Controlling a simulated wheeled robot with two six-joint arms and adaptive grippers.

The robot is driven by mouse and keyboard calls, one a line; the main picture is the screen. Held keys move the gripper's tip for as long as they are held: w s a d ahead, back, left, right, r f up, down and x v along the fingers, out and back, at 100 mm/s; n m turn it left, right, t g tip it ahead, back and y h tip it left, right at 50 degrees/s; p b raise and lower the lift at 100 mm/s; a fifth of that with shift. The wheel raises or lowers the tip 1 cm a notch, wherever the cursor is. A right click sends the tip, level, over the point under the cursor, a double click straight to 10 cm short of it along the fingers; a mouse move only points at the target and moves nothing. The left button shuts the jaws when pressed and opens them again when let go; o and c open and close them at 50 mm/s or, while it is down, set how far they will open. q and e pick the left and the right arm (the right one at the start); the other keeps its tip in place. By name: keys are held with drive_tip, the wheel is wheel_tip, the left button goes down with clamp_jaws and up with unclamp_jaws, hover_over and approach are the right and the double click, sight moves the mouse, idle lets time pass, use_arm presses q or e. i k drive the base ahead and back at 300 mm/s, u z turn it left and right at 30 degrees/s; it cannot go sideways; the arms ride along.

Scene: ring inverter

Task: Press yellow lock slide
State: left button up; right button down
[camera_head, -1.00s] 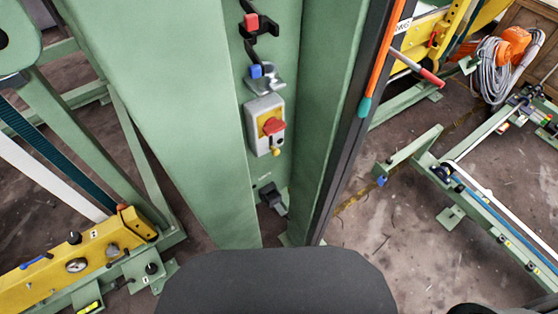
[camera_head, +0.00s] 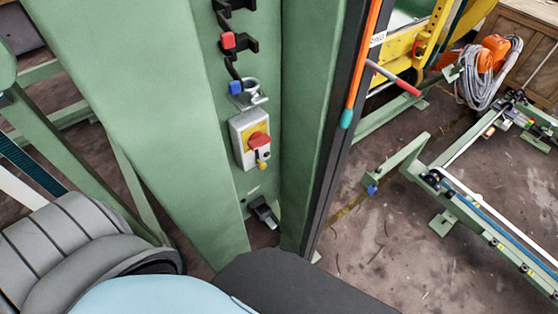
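A grey switch box (camera_head: 238,142) with a yellow face plate (camera_head: 250,131) and a red rotary knob (camera_head: 259,140) is fixed to the green column, left of centre. A small yellow piece (camera_head: 263,166), which looks like the lock slide, sits at the lower end of the box below the knob. It is too small to tell its exact position. Neither of my grippers is in view, and nothing touches the switch box.
Above the box are a blue piece on a metal bracket (camera_head: 248,96) and a red piece on a black hook (camera_head: 228,40). A green frame (camera_head: 470,205) stands on the floor at right.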

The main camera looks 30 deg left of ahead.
sight(263, 165)
drive_tip(key=k, duration=0.8)
drive_tip(key=u, duration=1.6)
drive_tip(key=i, duration=0.5)
drive_tip(key=u, duration=0.1)
